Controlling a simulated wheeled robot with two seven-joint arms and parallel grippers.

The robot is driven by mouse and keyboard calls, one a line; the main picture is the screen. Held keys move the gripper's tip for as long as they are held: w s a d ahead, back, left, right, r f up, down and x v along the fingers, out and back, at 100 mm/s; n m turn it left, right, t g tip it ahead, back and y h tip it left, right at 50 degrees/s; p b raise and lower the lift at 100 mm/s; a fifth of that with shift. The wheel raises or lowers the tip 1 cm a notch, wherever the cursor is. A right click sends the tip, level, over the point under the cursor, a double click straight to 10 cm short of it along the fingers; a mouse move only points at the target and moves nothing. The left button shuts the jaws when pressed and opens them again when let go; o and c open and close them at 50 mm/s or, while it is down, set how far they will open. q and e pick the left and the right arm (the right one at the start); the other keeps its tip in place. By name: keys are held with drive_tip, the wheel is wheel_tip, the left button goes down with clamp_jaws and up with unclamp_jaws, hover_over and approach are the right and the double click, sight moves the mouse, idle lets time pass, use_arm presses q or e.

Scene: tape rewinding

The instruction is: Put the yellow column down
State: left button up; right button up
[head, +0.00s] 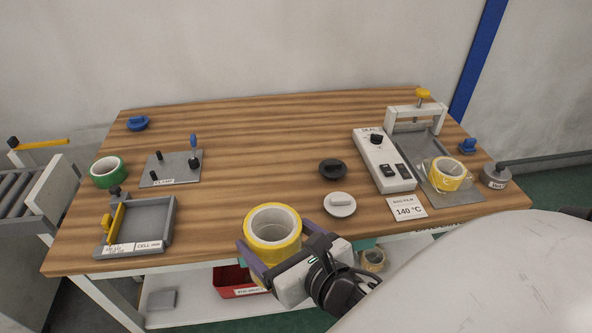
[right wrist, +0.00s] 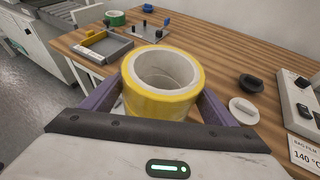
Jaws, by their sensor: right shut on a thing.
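The yellow column (head: 272,228) is a thick stack of yellow tape with a pale hollow core. My right gripper (head: 262,250) is shut on it, with a purple finger on each side. The column is upright near the table's front edge. In the right wrist view the column (right wrist: 162,84) fills the space between the fingers of my right gripper (right wrist: 160,105). Its lower part is partly hidden, and I cannot tell whether it touches anything below. My left gripper is not in view.
A wooden table (head: 250,130) has clear room in its middle. A grey tray (head: 168,222) and green tape roll (head: 107,172) are at left. White (head: 339,204) and black (head: 332,169) knobbed discs lie right of the column. A sealer (head: 384,160) and another yellow roll (head: 446,174) stand at right.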

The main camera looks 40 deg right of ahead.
drive_tip(key=w+d+r+m+g+h, duration=0.2)
drive_tip(key=w+d+r+m+h, duration=0.15)
drive_tip(key=w+d, duration=0.45)
drive_tip(key=w+d+r+m+g+h, duration=0.1)
drive_tip(key=w+d+r+m+h, duration=0.3)
drive_tip(key=w, duration=0.7)
wheel_tip(320, 180, down, 11)
drive_tip(key=d+b, duration=0.1)
drive_tip(key=shift+s+g+h+b, duration=0.15)
drive_tip(key=shift+g+h+b, duration=0.15)
drive_tip(key=shift+h+b, duration=0.05)
drive_tip(key=o, duration=1.5)
drive_tip(key=shift+f, duration=0.1)
drive_tip(key=v, duration=0.7)
drive_tip(key=shift+s+a, duration=0.15)
drive_tip(key=shift+s, duration=0.05)
